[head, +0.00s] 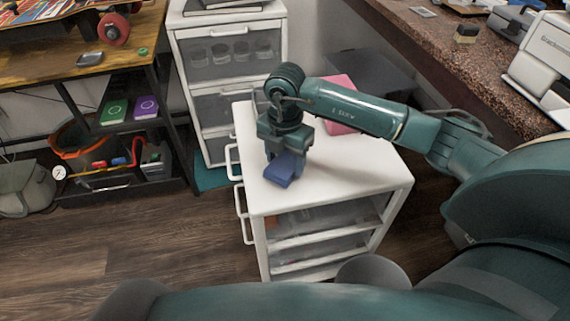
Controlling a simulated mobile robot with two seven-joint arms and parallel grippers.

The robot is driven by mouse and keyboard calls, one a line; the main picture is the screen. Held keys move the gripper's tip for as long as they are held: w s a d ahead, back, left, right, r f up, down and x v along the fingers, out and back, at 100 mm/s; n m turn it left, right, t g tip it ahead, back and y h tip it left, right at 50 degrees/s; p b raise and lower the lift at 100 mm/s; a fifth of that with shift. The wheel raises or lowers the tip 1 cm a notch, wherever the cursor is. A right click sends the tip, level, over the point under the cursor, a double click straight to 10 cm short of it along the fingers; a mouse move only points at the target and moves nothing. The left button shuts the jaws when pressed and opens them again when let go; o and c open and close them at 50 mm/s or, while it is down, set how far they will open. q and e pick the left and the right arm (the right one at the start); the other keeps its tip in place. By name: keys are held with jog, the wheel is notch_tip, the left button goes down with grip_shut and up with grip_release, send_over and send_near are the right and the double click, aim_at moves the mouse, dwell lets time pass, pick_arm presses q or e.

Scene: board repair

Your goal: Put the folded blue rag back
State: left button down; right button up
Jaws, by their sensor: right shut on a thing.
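The folded blue rag (282,171) is a small dark blue block at the left part of the top of a white drawer unit (360,182). My right gripper (281,154) points down over it and is shut on its upper part. The rag's lower part shows below the fingers. I cannot tell whether the rag touches the white top. My left gripper is not in view.
A pink box (338,88) stands at the back of the white top, behind my arm. A taller drawer unit (228,20) stands behind. A wooden bench (60,70) is at left, a speckled counter (440,50) at right. The white top's front right is clear.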

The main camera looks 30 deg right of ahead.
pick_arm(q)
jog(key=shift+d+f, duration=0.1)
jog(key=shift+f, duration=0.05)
pick_arm(e)
jog(key=shift+f, duration=0.75)
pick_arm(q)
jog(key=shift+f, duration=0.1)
pick_arm(e)
jog(key=shift+f, duration=0.1)
jog(key=o, duration=0.9)
